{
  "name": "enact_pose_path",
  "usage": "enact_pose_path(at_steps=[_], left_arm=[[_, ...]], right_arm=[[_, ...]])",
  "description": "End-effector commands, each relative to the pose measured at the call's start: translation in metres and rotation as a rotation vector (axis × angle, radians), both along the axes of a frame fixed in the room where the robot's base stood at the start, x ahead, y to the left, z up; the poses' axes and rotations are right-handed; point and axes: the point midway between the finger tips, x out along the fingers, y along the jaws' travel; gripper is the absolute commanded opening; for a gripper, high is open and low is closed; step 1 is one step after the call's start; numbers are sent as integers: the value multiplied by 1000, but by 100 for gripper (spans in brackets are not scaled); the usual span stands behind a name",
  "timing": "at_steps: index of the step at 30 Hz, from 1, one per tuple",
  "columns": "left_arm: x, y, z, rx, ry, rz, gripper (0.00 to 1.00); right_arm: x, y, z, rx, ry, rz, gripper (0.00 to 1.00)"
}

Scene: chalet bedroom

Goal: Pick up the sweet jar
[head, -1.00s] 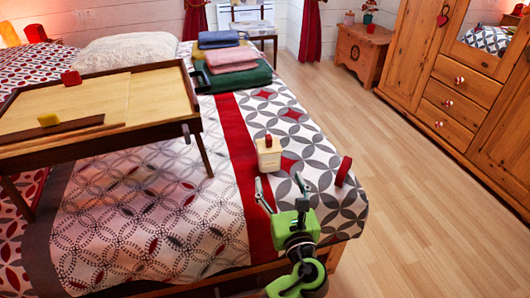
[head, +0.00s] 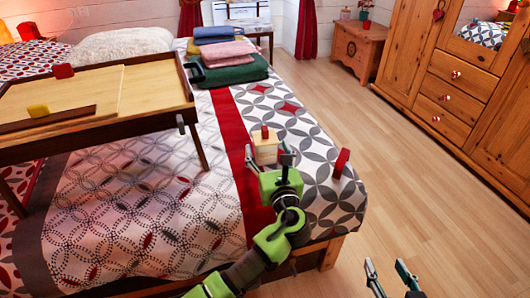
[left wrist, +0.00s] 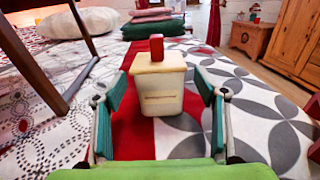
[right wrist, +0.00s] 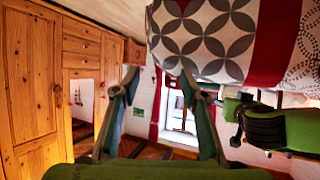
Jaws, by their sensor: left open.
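The sweet jar (head: 265,152) is a small cream, boxy jar with a flat light-wood lid and a red knob. It stands upright on the patterned bed near its front right. In the left wrist view the jar (left wrist: 158,97) is centred between the fingers. My left gripper (head: 269,164) is open, its fingers on either side of the jar's near part. I cannot tell whether they touch it. My right gripper (head: 386,265) is open and empty, off the bed over the floor. In the right wrist view nothing is between its fingers.
A wooden bed tray (head: 60,138) on legs stands left of the jar. A red block (head: 341,163) is on the bed to the right. Folded cloths (head: 230,71) are stacked behind. The floor (head: 425,165) between bed and wardrobe (head: 465,80) is clear.

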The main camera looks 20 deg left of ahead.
Motion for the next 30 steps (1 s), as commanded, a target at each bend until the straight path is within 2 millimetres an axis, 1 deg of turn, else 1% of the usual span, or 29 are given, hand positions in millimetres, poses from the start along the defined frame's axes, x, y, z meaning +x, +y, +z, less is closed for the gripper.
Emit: enact_pose_path(at_steps=[3, 6, 9, 12, 16, 22, 23, 24, 26, 27, 29, 30], left_arm=[[9, 6, -3, 0, -1, 1, 65], [17, 11, -3, 0, -1, 1, 65], [25, 15, -3, 0, -1, 1, 65], [30, 18, -3, 0, 0, 1, 65], [32, 19, -2, 0, 1, 1, 65], [32, 19, -2, 0, 1, 0, 65], [32, 19, -2, 0, 1, 0, 57], [32, 19, -2, 0, 1, 0, 47], [32, 19, -2, 0, 0, 0, 32], [32, 19, -2, 0, 1, 0, 21], [32, 19, -2, 0, 1, 0, 6], [32, 19, -2, 0, 1, 0, 0]], right_arm=[[13, 6, 19, 26, -109, 8, 40], [20, 10, 38, 47, -196, 13, 40], [25, 14, 53, 65, -267, 17, 40], [28, 16, 64, 76, -315, 21, 40], [29, 17, 70, 83, -340, 21, 40], [29, 17, 71, 83, -340, 21, 40], [29, 17, 71, 83, -340, 21, 40], [29, 17, 71, 83, -339, 21, 40], [29, 17, 71, 83, -339, 21, 40], [29, 17, 71, 83, -339, 21, 40], [29, 17, 70, 83, -339, 21, 40], [29, 17, 70, 83, -339, 21, 40]])
